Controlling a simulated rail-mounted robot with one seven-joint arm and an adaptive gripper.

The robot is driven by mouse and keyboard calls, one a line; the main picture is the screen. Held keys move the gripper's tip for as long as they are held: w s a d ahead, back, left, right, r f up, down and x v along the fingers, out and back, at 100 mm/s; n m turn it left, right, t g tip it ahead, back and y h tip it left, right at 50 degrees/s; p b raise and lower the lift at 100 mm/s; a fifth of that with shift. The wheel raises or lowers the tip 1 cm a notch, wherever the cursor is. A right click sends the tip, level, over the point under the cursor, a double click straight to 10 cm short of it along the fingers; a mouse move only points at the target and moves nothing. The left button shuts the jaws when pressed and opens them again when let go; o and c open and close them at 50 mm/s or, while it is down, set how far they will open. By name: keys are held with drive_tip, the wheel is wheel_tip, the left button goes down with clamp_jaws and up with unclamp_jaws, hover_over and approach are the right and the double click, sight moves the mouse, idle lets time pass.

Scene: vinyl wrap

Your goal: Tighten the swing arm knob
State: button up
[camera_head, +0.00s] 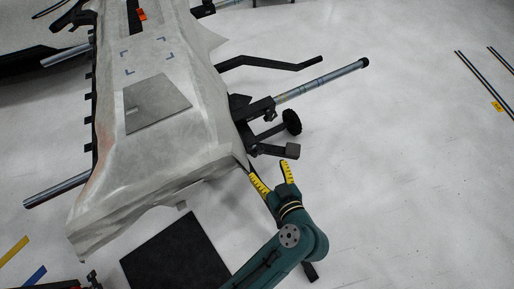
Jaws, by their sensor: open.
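The swing arm knob appears to be the black, ridged round knob (292,121) on the black swing arm assembly (262,108), right of the covered bench in the head view. My gripper (272,172) has two yellow-marked fingers spread apart, with nothing visible between them. It points up in the picture, below the knob and just under a dark block (281,151) at the end of a short black arm. The knob is clear of the fingers. Whether a fingertip touches the block cannot be told.
The bench (160,150) is draped in pale wrap and carries a grey square panel (156,103). A silver bar (320,82) and a bent black lever (270,65) stick out to the right. A black mat (175,252) lies below. The floor at right is largely clear.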

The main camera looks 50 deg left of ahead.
sight(259, 153)
drive_tip(key=b+x, duration=0.3)
drive_tip(key=x, duration=0.6)
drive_tip(key=shift+w+a, duration=0.15)
drive_tip(key=shift+a, duration=0.25)
drive_tip(key=c, duration=1.2)
drive_tip(key=shift+d+r+m+g+p, duration=0.1)
drive_tip(key=shift+r+m+g+p, duration=0.3)
drive_tip(key=shift+p, duration=0.65)
drive_tip(key=shift+w+f+m+g+p, duration=0.1)
drive_tip(key=shift+m+g+p, duration=0.2)
drive_tip(key=shift+m+p, duration=0.25)
drive_tip(key=shift+f+m+g+y+p, duration=0.35)
drive_tip(key=shift+m+g, duration=0.15)
drive_tip(key=shift+m, duration=0.15)
drive_tip(key=o, duration=1.2)
